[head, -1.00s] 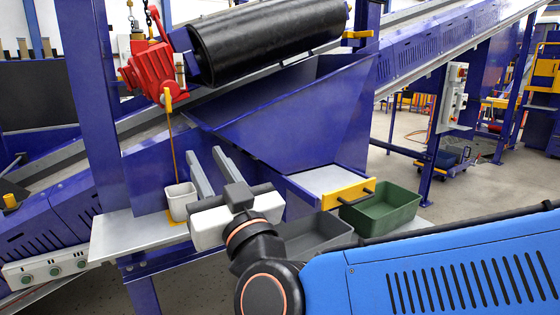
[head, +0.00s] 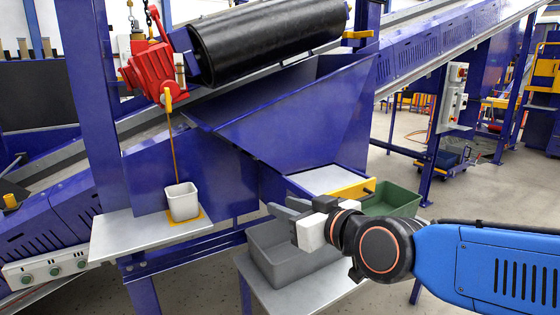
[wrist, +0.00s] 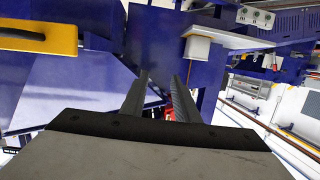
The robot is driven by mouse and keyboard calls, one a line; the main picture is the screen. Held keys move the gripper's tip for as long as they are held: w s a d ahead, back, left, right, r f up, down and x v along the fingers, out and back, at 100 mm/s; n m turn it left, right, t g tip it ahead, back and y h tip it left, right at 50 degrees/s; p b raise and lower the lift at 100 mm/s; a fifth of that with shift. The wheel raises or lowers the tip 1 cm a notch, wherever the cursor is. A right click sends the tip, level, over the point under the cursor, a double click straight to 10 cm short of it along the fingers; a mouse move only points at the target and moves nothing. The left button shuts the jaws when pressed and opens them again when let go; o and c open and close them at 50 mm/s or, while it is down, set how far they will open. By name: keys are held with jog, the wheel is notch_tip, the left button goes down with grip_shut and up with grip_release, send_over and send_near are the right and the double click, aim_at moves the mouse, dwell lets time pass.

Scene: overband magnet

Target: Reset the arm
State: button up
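My gripper (head: 279,205) is at the end of my arm, in front of the blue chute and above the grey bin. Its two fingers point to the left in the head view. The wrist view shows the fingers (wrist: 160,78) standing apart with nothing held between them, so it is open and empty. My arm reaches in from the right edge of the head view, with its wrist low and near the bins.
A light grey cup (head: 183,203) stands on a yellow patch on the left shelf (head: 135,237). A grey bin (head: 290,262) and a green bin (head: 398,203) stand below the chute (head: 290,120). A yellow-fronted tray (head: 352,188) is close above my gripper. A red device (head: 150,70) hangs upper left.

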jog(key=s+d+f+m+g+h, duration=0.25)
jog(key=d+f, duration=0.25)
jog(key=d, duration=0.3)
jog(key=s+d+f+m+g+h, duration=0.1)
jog(key=s+d+f+h, duration=0.15)
jog(key=d+f, duration=0.4)
jog(key=s+d+f+m+g+h, duration=0.3)
jog(key=s+d+f, duration=0.3)
jog(key=s+d, duration=0.4)
jog(key=d+g, duration=0.1)
jog(key=d, duration=0.2)
jog(key=shift+s+h, duration=0.2)
jog(key=shift+h, duration=0.2)
